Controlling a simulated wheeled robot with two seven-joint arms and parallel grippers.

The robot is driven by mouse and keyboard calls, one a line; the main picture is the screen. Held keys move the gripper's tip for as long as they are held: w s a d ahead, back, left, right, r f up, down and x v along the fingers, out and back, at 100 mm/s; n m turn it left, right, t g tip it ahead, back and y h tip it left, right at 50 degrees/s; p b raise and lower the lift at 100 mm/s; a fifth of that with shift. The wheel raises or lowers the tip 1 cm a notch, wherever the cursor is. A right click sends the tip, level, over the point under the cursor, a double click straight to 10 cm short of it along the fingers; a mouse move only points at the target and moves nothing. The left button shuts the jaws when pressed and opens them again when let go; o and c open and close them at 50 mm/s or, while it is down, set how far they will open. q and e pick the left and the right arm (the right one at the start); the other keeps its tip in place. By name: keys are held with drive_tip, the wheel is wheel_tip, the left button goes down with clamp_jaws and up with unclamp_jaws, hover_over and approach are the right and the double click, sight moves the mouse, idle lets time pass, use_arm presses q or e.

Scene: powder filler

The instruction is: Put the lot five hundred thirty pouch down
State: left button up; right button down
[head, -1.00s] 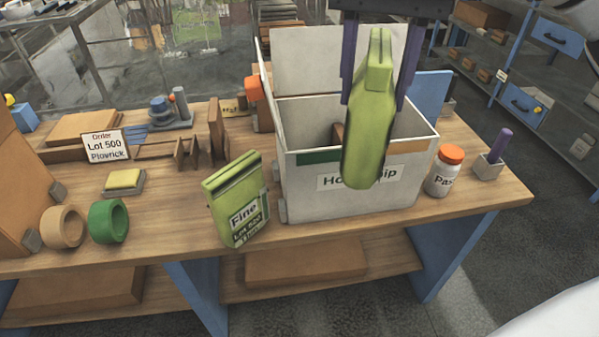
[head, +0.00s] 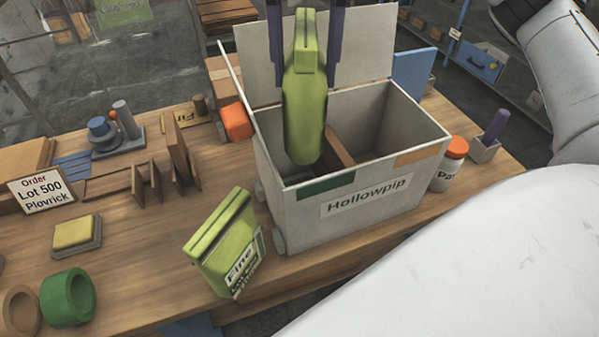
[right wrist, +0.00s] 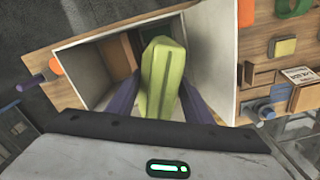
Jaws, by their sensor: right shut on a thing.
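A green pouch (head: 306,115) hangs upright in my right gripper (head: 304,85), whose purple fingers are shut on its sides. Its label does not show. It is over the left compartment of the white Hollowpip box (head: 290,220), left of the brown divider (head: 338,148); I cannot tell if its lower end is below the rim. The right wrist view shows the held pouch (right wrist: 160,80) between the fingers above the open box (right wrist: 90,62). A second green pouch (head: 222,238), marked "Fine", stands tilted on the table; its lot line is hard to read. My left gripper is not in view.
A white bottle with orange cap (head: 455,150) and a purple stick in a holder (head: 495,130) are right of the box. A Lot 500 Plovrick sign (head: 42,190), yellow pad (head: 75,233) and green ring (head: 68,298) are left. The box's raised lid (head: 370,40) stands behind.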

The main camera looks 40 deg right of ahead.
drive_tip(key=f+b, duration=0.6)
drive_tip(key=f, duration=0.4)
drive_tip(key=shift+w+f, duration=0.1)
drive_tip(key=shift+w, duration=0.1)
wheel_tip(320, 180, down, 11)
drive_tip(key=shift+r, duration=0.2)
drive_tip(key=shift+f, duration=0.25)
drive_tip(key=c, duration=0.9)
unclamp_jaws()
drive_tip(key=shift+r, duration=0.1)
